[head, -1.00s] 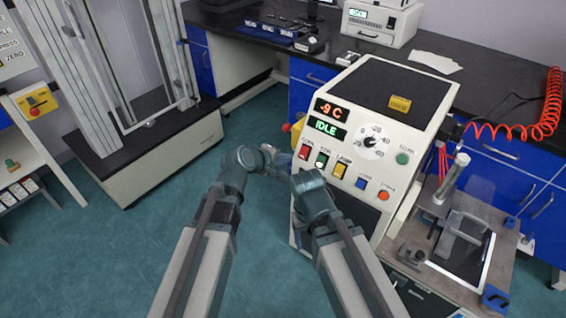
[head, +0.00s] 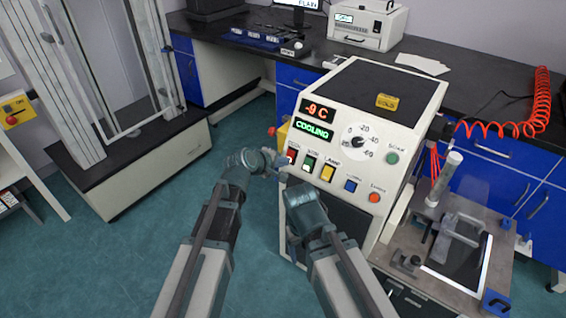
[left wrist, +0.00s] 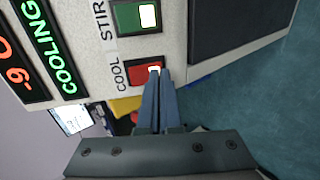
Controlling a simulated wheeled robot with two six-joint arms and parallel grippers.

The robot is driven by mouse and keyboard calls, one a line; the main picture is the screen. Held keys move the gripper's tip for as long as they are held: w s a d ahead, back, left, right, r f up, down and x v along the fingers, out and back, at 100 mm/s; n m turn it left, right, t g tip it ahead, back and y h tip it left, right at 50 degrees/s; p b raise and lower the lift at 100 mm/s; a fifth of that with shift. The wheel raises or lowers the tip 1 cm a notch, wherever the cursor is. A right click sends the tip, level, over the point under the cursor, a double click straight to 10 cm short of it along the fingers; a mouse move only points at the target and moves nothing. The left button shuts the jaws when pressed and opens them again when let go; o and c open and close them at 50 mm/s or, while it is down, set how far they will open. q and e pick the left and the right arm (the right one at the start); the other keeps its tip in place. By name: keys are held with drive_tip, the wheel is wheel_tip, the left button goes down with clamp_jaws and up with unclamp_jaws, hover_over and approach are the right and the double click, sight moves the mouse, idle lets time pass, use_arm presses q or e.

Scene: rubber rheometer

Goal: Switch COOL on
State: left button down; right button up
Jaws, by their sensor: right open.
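The white machine's sloped panel (head: 330,110) carries a red COOL switch (head: 291,157), which shows in the left wrist view (left wrist: 143,74) with one end lit. The displays read -9 C (head: 318,111) and COOLING (head: 314,130) in green. My left gripper (head: 280,165) is at the COOL switch. In the left wrist view its two fingers (left wrist: 156,80) lie together, tips at the lit end of the switch, with nothing between them. My right gripper (head: 303,200) is in front of the machine's lower front, below the switch row; its fingers are hard to make out.
Beside COOL are the green STIR switch (head: 309,164) and yellow LAMP switch (head: 327,172), then a blue button (head: 351,186) and an orange one (head: 374,197). A dial (head: 359,142) sits above. A metal fixture (head: 450,235) stands at right. Floor at left is clear.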

use_arm(q)
drive_tip(key=shift+r, duration=0.1)
use_arm(e)
drive_tip(key=shift+r, duration=0.1)
use_arm(q)
drive_tip(key=shift+r+p, duration=0.75)
drive_tip(key=shift+p, duration=0.1)
use_arm(e)
drive_tip(key=shift+r, duration=0.7)
